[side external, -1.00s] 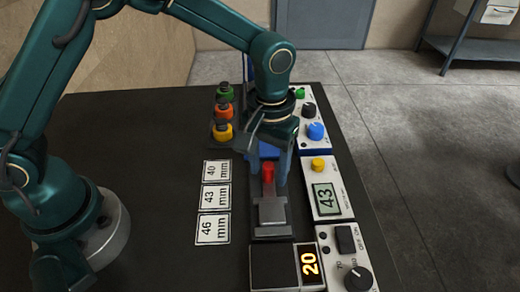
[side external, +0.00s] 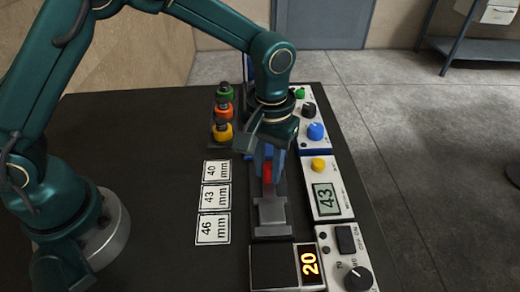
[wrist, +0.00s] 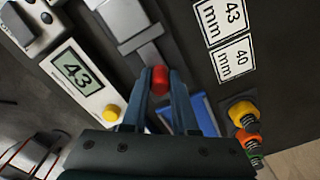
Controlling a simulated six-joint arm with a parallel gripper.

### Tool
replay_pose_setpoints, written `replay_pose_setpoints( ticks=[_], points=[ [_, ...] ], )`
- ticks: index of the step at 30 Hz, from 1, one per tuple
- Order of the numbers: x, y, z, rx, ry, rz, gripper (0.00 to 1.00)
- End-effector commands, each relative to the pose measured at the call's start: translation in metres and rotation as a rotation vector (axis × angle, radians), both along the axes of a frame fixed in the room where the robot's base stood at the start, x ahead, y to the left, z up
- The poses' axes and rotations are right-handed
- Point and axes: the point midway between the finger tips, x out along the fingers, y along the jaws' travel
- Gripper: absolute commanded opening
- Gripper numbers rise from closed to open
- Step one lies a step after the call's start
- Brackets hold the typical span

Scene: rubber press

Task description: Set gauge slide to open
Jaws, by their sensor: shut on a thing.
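The gauge slide's red knob (side external: 267,174) stands on a dark rail, behind the grey gauge block (side external: 271,214). My gripper (side external: 268,180) points down over the rail, with its blue-grey fingers shut on the red knob. In the wrist view the knob (wrist: 160,78) shows between the two fingertips. The fingers partly hide the knob in the side view. A gauge display (side external: 326,198) to the right reads 43, with a yellow button (side external: 318,164) behind it.
Label cards for 40 mm (side external: 216,171), 43 mm and 46 mm lie left of the rail. Green, orange and yellow capped pieces (side external: 223,132) stand behind them. A panel with knobs (side external: 316,130) is at the back right. A switch box (side external: 345,255) and a display reading 20 (side external: 310,265) are in front.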

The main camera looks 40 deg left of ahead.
Motion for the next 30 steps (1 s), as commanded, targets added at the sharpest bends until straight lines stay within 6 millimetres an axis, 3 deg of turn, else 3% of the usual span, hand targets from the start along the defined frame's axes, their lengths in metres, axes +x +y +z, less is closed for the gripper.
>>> replay_pose_setpoints(
  ticks=[24, 30],
  points=[
    [0.001, 0.001, 0.002, 0.000, -0.001, 0.000, 0.00],
    [0.018, 0.017, 0.002, -0.001, -0.002, 0.005, 0.00]
  ],
)
